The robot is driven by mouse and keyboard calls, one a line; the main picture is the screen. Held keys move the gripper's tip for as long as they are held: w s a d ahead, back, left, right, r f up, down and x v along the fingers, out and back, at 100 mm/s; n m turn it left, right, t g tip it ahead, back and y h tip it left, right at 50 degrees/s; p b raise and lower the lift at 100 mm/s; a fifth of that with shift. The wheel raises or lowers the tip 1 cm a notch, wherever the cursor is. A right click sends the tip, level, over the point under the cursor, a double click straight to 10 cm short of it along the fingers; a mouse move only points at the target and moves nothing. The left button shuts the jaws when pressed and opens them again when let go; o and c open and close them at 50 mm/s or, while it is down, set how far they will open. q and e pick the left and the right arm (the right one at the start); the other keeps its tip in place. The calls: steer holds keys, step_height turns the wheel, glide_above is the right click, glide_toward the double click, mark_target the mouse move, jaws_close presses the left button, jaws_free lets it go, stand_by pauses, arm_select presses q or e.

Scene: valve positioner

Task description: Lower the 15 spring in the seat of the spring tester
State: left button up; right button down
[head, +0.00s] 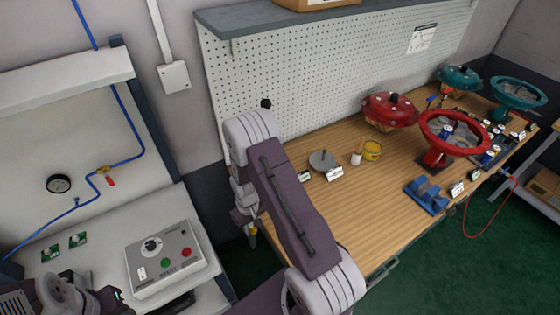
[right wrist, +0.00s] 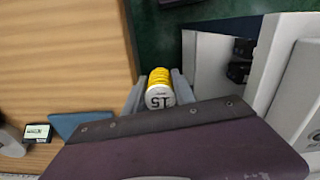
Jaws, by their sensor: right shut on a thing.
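The 15 spring (right wrist: 160,90) is a yellow coil with a white end marked 15. In the right wrist view it sits between the two grey fingers of my right gripper (right wrist: 157,97), which is shut on it. In the head view my right gripper (head: 249,226) hangs in the gap between the wooden bench and the light bench, mostly hidden behind my own arm; a bit of yellow shows there. My left gripper (head: 108,297) is at the lower left edge, and its jaws are unclear. I cannot make out the spring tester's seat for certain.
A control box (head: 165,258) stands on the light bench. Green floor shows between the benches.

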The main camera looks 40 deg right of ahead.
steer(key=shift+n, duration=0.3)
steer(key=w+d+r, duration=0.1)
steer(key=w+d, duration=0.1)
steer(key=d, duration=0.1)
steer(key=w+d+r+p, duration=0.1)
steer(key=w+d+r, duration=0.1)
steer(key=w+d, duration=0.1)
steer(key=w+d+r, duration=0.2)
steer(key=w+d, duration=0.1)
steer(key=d, duration=0.2)
steer(key=shift+d+r, duration=0.15)
steer(key=shift+d, duration=0.1)
steer(key=w+d+r, duration=0.2)
steer(key=d+r, duration=0.3)
steer(key=d, duration=0.3)
steer(key=shift+n, duration=0.3)
steer(key=shift+a+f+b, duration=0.15)
steer(key=shift+f+b, duration=1.45)
steer(key=shift+f, duration=1.5)
steer(key=shift+f+b, duration=0.5)
steer(key=shift+f, duration=0.35)
steer(key=shift+s+r, duration=0.1)
steer(key=shift+f+b, duration=0.9)
steer(key=shift+f, duration=0.5)
